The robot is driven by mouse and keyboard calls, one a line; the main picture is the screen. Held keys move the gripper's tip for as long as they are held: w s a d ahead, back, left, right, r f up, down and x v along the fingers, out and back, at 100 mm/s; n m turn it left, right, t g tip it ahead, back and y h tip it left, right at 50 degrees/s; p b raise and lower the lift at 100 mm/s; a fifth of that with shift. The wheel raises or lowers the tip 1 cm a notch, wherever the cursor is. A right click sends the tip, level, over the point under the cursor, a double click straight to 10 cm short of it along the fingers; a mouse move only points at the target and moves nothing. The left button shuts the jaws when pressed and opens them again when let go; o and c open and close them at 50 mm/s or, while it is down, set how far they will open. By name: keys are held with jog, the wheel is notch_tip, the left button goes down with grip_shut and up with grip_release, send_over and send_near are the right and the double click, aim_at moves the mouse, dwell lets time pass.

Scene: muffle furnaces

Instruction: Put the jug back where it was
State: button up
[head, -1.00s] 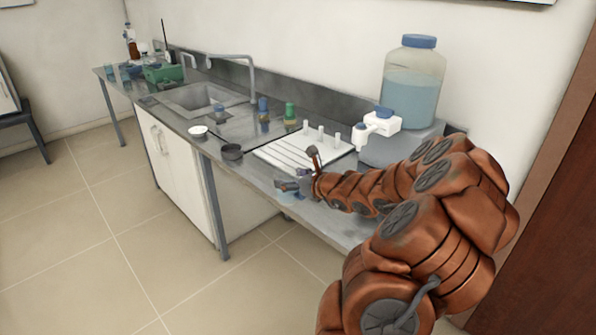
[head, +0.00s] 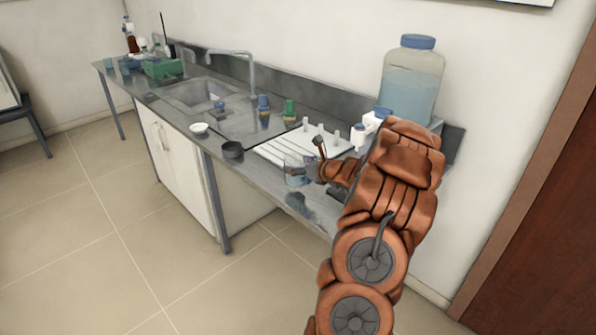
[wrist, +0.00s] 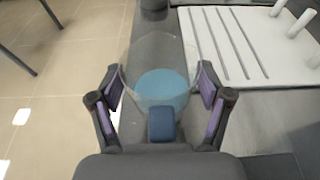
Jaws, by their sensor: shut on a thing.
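The jug is a clear glass vessel with blue liquid in the bottom (head: 294,173). It is upright at the front edge of the steel bench, left of my arm. In the wrist view the jug (wrist: 160,68) sits between my two fingers, which touch or nearly touch its sides. My gripper (wrist: 162,88) is shut on it; in the head view my gripper (head: 313,172) is partly hidden by my arm. A dark reflection lies on the bench below the jug, so it looks raised a little, but the exact gap cannot be told.
A white drying rack with pegs (head: 272,154) lies just behind the jug. A dark round dish (head: 232,150) and a white bowl (head: 199,128) stand to the left. A large blue-capped container (head: 411,80) is at right.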

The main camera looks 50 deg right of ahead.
jog(key=shift+f+p, duration=0.3)
jog(key=shift+f, duration=1.15)
jog(key=shift+f, duration=0.1)
jog(key=o, duration=1.4)
